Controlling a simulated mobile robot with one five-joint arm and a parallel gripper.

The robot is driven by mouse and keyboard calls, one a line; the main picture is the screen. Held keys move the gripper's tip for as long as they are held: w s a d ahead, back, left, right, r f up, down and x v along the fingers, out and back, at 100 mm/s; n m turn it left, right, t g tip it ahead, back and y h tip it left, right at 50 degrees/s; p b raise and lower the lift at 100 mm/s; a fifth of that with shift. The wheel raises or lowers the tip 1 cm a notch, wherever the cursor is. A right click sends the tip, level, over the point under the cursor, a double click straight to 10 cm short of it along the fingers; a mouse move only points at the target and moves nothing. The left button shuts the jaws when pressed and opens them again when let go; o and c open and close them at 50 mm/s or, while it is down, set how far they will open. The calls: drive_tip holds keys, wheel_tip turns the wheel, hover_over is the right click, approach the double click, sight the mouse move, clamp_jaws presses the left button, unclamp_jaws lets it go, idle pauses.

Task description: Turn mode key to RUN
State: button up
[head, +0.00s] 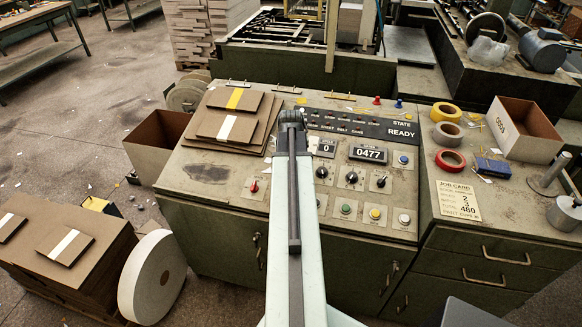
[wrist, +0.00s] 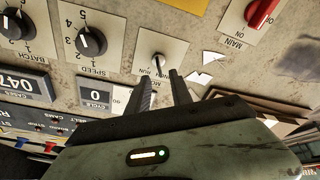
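The mode key (wrist: 158,62) sits on a pale label plate in the wrist view, where the panel appears upside down. The plate carries MODE and RUN lettering, partly covered by a finger. My gripper (wrist: 161,78) is open, with one dark finger to each side of the key's lower part in the picture. I cannot tell whether either finger touches it. Which mark the key points at is too small to tell. In the head view my arm hides the key and the gripper; the control panel (head: 334,205) shows around it.
The red main switch (wrist: 262,12) and the speed knob (wrist: 91,41) flank the key. The cycle display (wrist: 95,95) is close by. Cardboard sheets (head: 229,115) lie left on the console. Tape rolls (head: 450,160) and an open box (head: 522,130) stand right.

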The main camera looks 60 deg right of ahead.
drive_tip(key=b+x, duration=0.1)
drive_tip(key=x, duration=0.2)
drive_tip(key=shift+f+b, duration=0.25)
drive_tip(key=shift+b, duration=0.15)
drive_tip(key=shift+r, duration=0.1)
